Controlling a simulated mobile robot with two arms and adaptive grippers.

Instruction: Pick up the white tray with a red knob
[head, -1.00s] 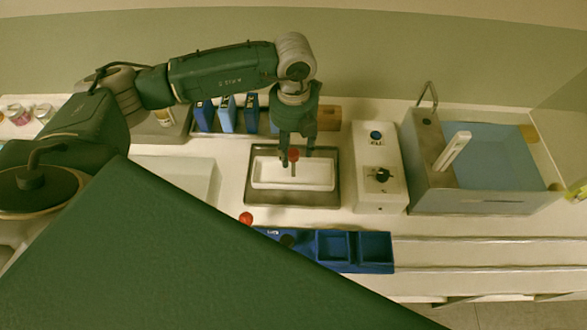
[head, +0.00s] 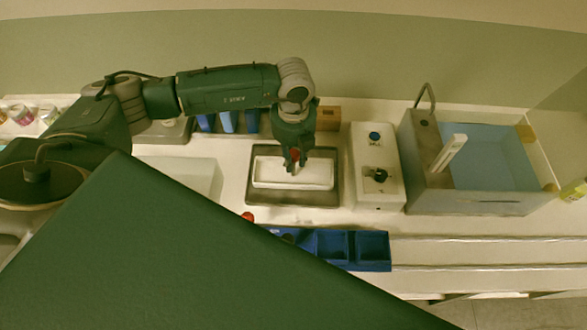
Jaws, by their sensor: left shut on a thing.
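The white tray (head: 270,175) is a shallow rectangle lying in a dark grey square pan (head: 262,199) near the middle of the counter. Its red knob (head: 294,154) stands up from the middle of the tray and is partly hidden by the fingers. My left gripper (head: 294,163) points straight down over the tray, with its fingers shut on the red knob. The tray looks level and still rests in the pan. My right gripper is not in view.
Right of the pan stands a white box (head: 376,160) with a black dial, then a metal bath (head: 480,195) with blue inside. Blue bins (head: 352,250) lie in front. Blue bottles (head: 227,122) and a wooden block (head: 328,118) stand behind. Another red knob (head: 248,217) shows front left.

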